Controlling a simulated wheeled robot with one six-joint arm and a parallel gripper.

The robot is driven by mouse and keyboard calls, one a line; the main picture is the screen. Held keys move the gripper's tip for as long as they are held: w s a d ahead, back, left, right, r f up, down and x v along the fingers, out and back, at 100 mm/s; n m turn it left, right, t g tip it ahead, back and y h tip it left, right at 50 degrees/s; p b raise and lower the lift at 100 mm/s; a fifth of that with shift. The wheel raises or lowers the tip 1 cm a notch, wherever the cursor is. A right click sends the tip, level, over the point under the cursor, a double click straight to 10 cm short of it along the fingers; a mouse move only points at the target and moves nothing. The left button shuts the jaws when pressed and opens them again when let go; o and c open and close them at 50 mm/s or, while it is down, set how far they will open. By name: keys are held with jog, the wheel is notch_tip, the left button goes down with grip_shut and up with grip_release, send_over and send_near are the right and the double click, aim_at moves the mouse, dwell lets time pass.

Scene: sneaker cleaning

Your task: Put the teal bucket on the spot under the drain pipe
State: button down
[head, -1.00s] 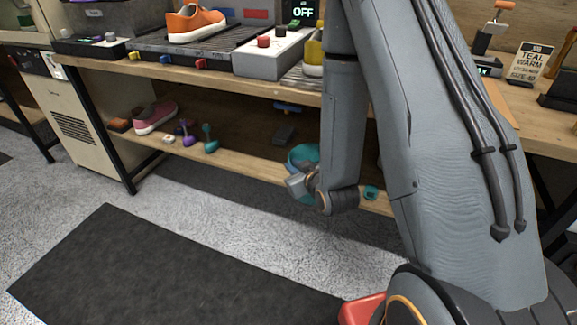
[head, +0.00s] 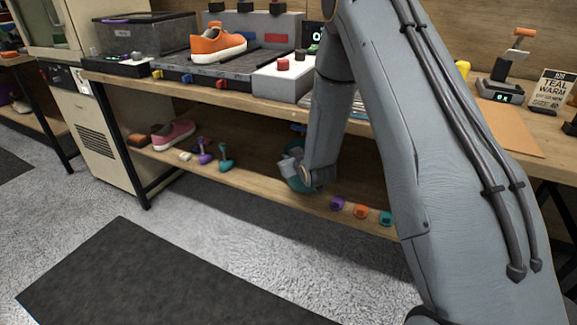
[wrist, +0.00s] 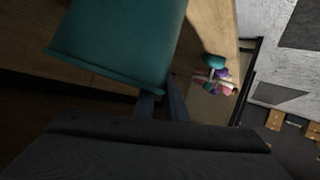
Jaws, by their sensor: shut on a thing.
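The teal bucket (head: 294,181) shows as a small patch at the lower shelf's front edge in the head view, mostly hidden behind my wrist. In the wrist view the teal bucket (wrist: 120,40) fills the top left and looks tilted. My gripper (wrist: 165,98) is shut on its rim or wall; the exact contact is dark. In the head view my gripper (head: 290,165) is at the bucket, largely covered by my own wrist. I cannot make out the drain pipe or the spot under it; my arm covers part of that area.
The lower shelf (head: 250,184) holds a pink sneaker (head: 173,134), a purple brush (head: 203,150), a teal brush (head: 225,158) and small coloured pieces (head: 360,211) at right. The benchtop (head: 170,90) above carries an orange sneaker (head: 218,45). A dark mat (head: 150,275) lies on open floor.

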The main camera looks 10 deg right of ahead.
jog(key=shift+f, duration=1.75)
jog(key=c, duration=1.8)
grip_release()
jog(key=shift+s, duration=0.1)
jog(key=s+a+r+g, duration=0.1)
jog(key=s+r+g, duration=0.3)
jog(key=s, duration=1.1)
jog(key=s+a+r+m+g+h, duration=0.1)
jog(key=s+r+g, duration=0.3)
jog(key=s+r, duration=0.7)
jog(key=s+a+r+m+g+p, duration=0.1)
jog(key=s+r+g, duration=0.4)
jog(key=s, duration=1.4)
notch_tip(320, 180, up, 2)
jog(key=shift+s+a+r, duration=0.15)
jog(key=shift+s+a, duration=0.25)
jog(key=shift+a, duration=0.2)
